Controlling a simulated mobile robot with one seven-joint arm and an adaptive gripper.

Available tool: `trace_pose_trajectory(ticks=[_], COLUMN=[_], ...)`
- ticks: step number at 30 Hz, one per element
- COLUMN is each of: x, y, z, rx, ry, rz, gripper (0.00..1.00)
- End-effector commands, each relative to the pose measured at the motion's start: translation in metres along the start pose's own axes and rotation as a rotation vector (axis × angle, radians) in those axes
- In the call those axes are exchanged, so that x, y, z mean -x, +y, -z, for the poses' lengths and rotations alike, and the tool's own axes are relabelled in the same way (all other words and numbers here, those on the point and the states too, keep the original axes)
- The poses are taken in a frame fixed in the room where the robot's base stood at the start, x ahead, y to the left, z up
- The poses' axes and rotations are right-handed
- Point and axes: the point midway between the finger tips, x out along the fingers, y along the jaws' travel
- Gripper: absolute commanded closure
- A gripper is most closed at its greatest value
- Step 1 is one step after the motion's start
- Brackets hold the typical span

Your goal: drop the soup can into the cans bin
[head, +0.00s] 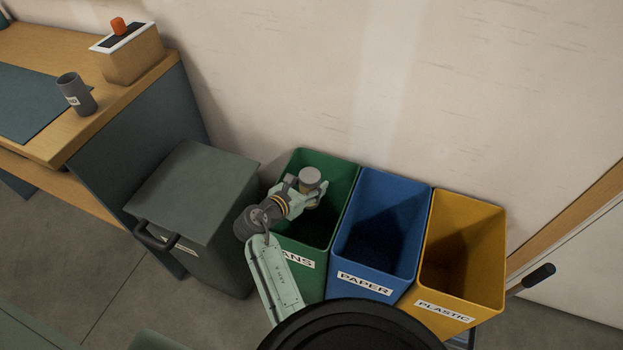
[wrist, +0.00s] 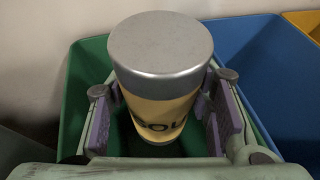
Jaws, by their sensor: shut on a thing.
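The soup can (wrist: 160,75) has a grey metal top and a yellow label with dark letters, partly readable. My gripper (wrist: 165,115) is shut on it, with a purple-padded finger on each side. In the head view the can (head: 309,178) is small and upright in my gripper (head: 302,190), over the opening of the green cans bin (head: 343,176). The bin's label is partly covered by my arm and reads "ANS". The green bin wall (wrist: 85,85) surrounds the can in the wrist view. The bin's floor is mostly hidden or dark.
The blue paper bin (head: 362,284) stands directly right of the green one, then the yellow plastic bin (head: 443,305). A lidded dark grey bin (head: 198,190) stands to the left. A wooden desk (head: 110,105) holds a grey cup (head: 76,95). The wall is close behind the bins.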

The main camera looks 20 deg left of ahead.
Motion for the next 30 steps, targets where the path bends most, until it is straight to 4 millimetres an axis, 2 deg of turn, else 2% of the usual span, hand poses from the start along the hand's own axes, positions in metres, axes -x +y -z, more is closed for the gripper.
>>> trace_pose_trajectory(ticks=[1, 7, 20, 21, 30], x=[-0.004, -0.013, -0.014, -0.014, -0.014], y=[0.001, 0.001, 0.0, 0.0, 0.0], z=[0.012, 0.032, 0.035, 0.035, 0.035], rx=[0.001, -0.001, -0.001, -0.001, -0.001], ry=[0.0, -0.001, -0.001, -0.001, 0.0], rz=[-0.001, -0.002, 0.0, 0.0, 0.0], gripper=[0.81, 0.81, 0.81, 0.51, 0.31])
